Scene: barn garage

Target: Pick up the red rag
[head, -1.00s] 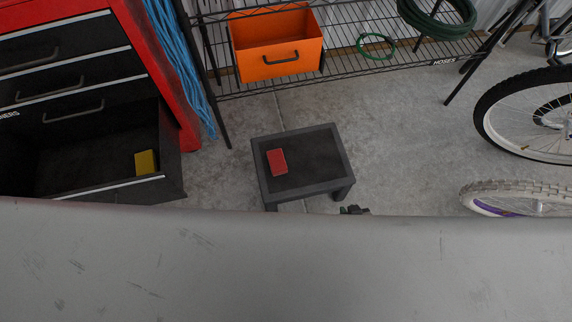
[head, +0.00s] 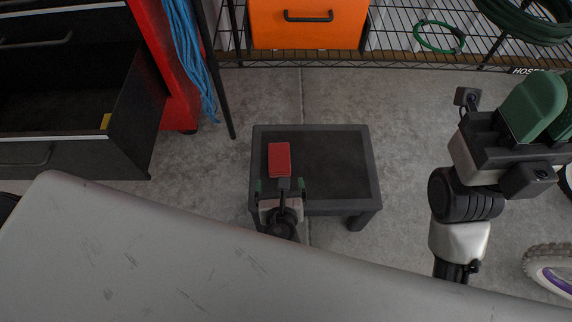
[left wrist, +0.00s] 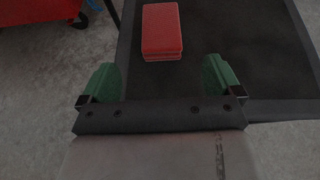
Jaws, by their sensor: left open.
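The red rag (head: 280,158), a small folded block, lies flat near the left side of a low black table (head: 335,165). It also shows in the left wrist view (left wrist: 161,30), just beyond my fingertips. My left gripper (head: 280,187) is open and empty, with its green-tipped fingers spread wider than the rag; in the left wrist view the fingers (left wrist: 160,78) sit on either side of the rag's near end, a little short of it. My right gripper (head: 537,112) is raised at the right, well away from the rag; its finger gap is not clear.
An open black drawer (head: 70,150) of a red cabinet, with a yellow item (head: 106,121) in it, is at the left. A wire shelf (head: 400,62) with an orange bin (head: 308,25) and a green hose (head: 438,38) stands behind. A bicycle wheel (head: 550,270) is at the lower right.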

